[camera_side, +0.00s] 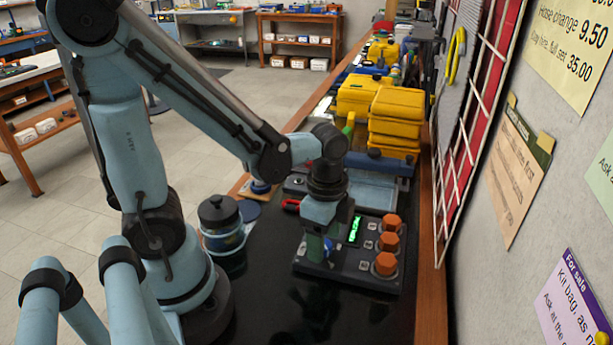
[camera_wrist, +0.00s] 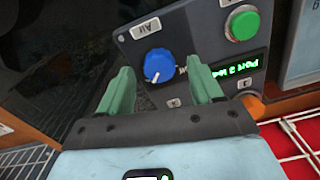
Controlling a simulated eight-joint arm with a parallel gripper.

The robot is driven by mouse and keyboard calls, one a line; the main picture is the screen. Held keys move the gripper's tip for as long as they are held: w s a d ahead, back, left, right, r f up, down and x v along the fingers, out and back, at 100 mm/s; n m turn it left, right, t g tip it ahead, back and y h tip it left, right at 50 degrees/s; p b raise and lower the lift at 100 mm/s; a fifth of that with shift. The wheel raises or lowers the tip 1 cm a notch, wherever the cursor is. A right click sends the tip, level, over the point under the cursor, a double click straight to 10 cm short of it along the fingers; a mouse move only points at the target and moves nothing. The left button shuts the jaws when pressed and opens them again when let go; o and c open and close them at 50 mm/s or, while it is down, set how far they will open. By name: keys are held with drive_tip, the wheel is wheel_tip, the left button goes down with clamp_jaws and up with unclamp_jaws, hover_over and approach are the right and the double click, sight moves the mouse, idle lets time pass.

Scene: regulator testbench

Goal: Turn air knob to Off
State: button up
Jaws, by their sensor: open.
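The blue air knob (camera_wrist: 158,66) sits on the grey regulator panel (camera_wrist: 195,22), below and right of a tag reading "Air" (camera_wrist: 146,28). A white pointer mark on the knob faces its lower left. In the wrist view my gripper (camera_wrist: 160,82) is open, with one green finger on each side of the knob; I cannot tell whether either finger touches it. In the side view my gripper (camera_side: 316,248) points down over the left part of the regulator panel (camera_side: 345,274) and mostly hides the knob.
A green button (camera_wrist: 243,24) and a lit green display (camera_wrist: 237,68) are close to the knob. Three orange knobs (camera_side: 389,242) stand on the panel's right. Yellow cases (camera_side: 396,118) are behind; a dark lidded pot (camera_side: 220,222) stands left. A wire rack (camera_side: 470,150) lines the wall.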

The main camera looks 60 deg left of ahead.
drive_tip(key=shift+f, duration=0.4)
drive_tip(key=shift+c, duration=0.4)
drive_tip(key=c, duration=1)
